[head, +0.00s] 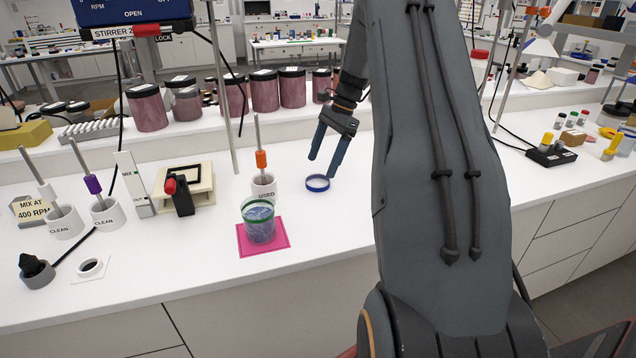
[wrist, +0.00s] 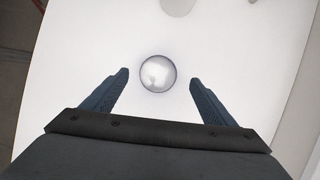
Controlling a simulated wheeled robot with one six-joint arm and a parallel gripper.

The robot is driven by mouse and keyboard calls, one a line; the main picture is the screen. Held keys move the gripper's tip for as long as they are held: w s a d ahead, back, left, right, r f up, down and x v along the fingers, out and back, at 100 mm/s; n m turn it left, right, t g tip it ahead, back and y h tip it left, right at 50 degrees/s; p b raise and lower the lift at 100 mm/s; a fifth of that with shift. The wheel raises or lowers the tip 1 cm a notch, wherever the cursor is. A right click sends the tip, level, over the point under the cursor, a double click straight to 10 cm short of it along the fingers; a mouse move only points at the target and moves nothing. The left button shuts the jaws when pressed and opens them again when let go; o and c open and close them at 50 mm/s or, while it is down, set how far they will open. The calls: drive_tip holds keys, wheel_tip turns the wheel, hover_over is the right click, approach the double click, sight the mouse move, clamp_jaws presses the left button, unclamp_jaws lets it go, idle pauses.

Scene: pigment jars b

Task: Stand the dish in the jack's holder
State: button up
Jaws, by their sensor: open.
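The dish is a small round piece with a blue rim (head: 317,184), lying flat on the white bench in the head view. In the wrist view the dish (wrist: 158,73) is a clear disc with a thin dark edge. My gripper (head: 322,167) is open and empty above it, fingers pointing down. In the wrist view the fingertips of my gripper (wrist: 159,78) stand on either side of the dish, apart from it. A low cream frame (head: 200,174) with a black upright part and red knob stands left of centre; it may be the jack and holder, but I cannot tell.
Left of the dish are a white cup marked USED (head: 264,187) and a green-rimmed beaker (head: 259,222) on a pink mat (head: 279,246). A thin metal rod (head: 222,100) rises behind. Dark-lidded jars (head: 147,108) line the raised back shelf. Bare bench lies in front of the dish.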

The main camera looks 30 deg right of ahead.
sight(318, 184)
drive_tip(key=shift+p+x, duration=1.25)
drive_tip(key=shift+x, duration=1.35)
drive_tip(key=shift+s, duration=0.15)
drive_tip(key=c, duration=1.2)
